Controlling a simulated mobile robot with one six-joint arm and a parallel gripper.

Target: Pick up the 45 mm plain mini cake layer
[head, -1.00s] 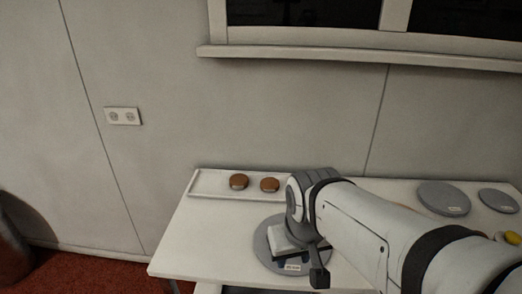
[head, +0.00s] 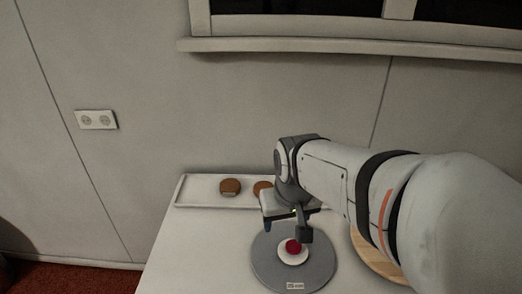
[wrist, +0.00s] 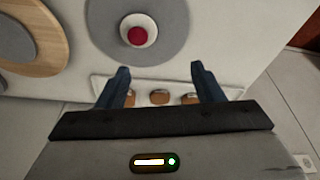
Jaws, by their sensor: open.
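Brown mini cake layers stand on a white tray at the back: one at the left (head: 230,187) and one (head: 262,187) partly behind my gripper in the head view. The wrist view shows three, a left one (wrist: 130,99), a middle one (wrist: 160,97) and a right one (wrist: 190,99). I cannot read their sizes, so I cannot tell which is the 45 mm plain one. My gripper (wrist: 160,72) is open and empty. Its fingers frame the tray's cakes in the wrist view, apart from them. In the head view my gripper (head: 291,222) hangs over the turntable's back edge.
A grey turntable (head: 268,268) with a small label stands in front of the tray (head: 200,204). It bears a white round piece (head: 293,257) topped with red (head: 293,246). A wooden disc (head: 372,262) lies at right, partly behind my arm. The table's left front is clear.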

